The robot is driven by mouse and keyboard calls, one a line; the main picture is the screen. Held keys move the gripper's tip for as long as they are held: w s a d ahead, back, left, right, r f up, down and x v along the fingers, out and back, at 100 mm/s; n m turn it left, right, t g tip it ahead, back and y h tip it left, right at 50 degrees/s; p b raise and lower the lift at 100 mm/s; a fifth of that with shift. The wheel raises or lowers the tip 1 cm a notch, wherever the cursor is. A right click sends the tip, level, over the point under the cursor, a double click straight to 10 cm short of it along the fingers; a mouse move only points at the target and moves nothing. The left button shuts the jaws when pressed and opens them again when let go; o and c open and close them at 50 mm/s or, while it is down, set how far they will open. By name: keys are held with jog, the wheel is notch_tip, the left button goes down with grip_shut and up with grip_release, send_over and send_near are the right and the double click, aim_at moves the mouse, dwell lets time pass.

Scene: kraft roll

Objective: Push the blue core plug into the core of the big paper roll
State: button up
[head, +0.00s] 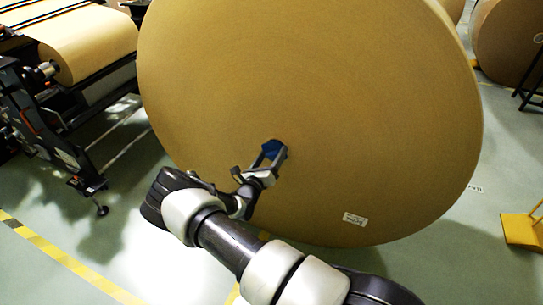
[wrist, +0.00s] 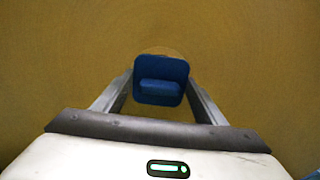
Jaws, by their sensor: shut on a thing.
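The blue core plug (wrist: 160,80) is square with a raised bar grip. In the head view the plug (head: 274,149) shows at the end of my gripper (head: 268,158). My gripper is shut on the plug; its two fingers (wrist: 160,97) run up either side of the bar in the wrist view. The big paper roll (head: 310,80) stands on its edge with its flat face toward me. The plug lies in front of the core; a thin pale arc of the core rim shows just above it in the wrist view. The core opening is hidden, and I cannot tell how far in the plug sits.
A winding machine (head: 75,50) with a paper web stands at the left. More rolls (head: 510,40) stand at the far right. A yellow stand (head: 522,230) is on the right floor. A yellow floor line (head: 70,260) runs at lower left. A white label (head: 355,219) is on the roll's face.

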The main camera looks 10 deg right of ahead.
jog(key=shift+w+d, duration=0.15)
jog(key=shift+w, duration=0.15)
jog(key=shift+w, duration=0.1)
jog(key=shift+w+d+r, duration=0.1)
dwell(0.3)
jog(key=o, duration=1.5)
jog(key=shift+w+d, duration=0.1)
jog(key=shift+d+r, duration=0.1)
jog(key=shift+d, duration=0.1)
jog(key=p+v, duration=0.1)
jog(key=v, duration=1.1)
jog(key=p+v, duration=0.1)
jog(key=v, duration=0.5)
jog(key=shift+w+a+f+p, duration=0.1)
jog(key=shift+a+f+p, duration=0.15)
jog(key=shift+a+p, duration=0.1)
